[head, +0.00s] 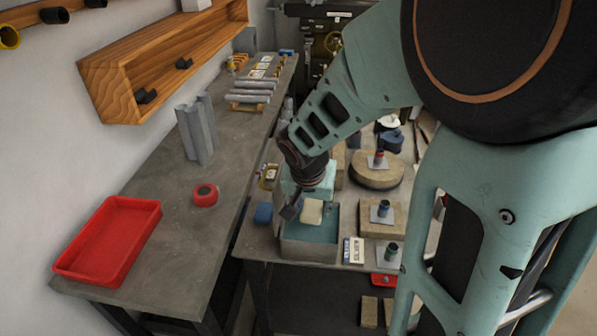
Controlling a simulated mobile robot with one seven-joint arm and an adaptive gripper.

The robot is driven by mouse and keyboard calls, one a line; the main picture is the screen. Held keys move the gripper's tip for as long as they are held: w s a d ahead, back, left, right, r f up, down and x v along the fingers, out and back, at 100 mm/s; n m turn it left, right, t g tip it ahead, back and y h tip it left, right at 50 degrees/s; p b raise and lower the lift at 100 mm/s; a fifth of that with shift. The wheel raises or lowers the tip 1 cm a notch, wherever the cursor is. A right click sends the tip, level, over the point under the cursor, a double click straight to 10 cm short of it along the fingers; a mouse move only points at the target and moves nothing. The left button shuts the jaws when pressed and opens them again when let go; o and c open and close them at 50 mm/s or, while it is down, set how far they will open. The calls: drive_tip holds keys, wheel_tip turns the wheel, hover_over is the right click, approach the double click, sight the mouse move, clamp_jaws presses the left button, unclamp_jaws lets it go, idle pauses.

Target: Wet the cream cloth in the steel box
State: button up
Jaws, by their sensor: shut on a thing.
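The steel box (308,252) stands on the near part of the right-hand bench, with blue-green liquid showing inside it. The cream cloth (312,211) is a small pale block-like piece at the box, over the liquid in the picture. I cannot tell whether it touches the liquid. My gripper (301,209) points down over the box and is shut on the cream cloth. One dark finger shows at the cloth's left side; the other is hidden.
A blue block (263,213) lies left of the box. A label card (357,250) stands at its right, near wooden blocks with coloured-topped posts (382,210). On the left bench are a red tray (108,240), a red roll (205,194) and grey angle pieces (196,130).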

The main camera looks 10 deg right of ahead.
drive_tip(key=shift+f+b, duration=2.85)
drive_tip(key=shift+f, duration=0.05)
drive_tip(key=shift+r, duration=0.1)
drive_tip(key=shift+r+p, duration=2.5)
drive_tip(key=shift+r, duration=0.95)
drive_tip(key=shift+r, duration=0.1)
wheel_tip(320, 180, up, 6)
drive_tip(key=p, duration=0.4)
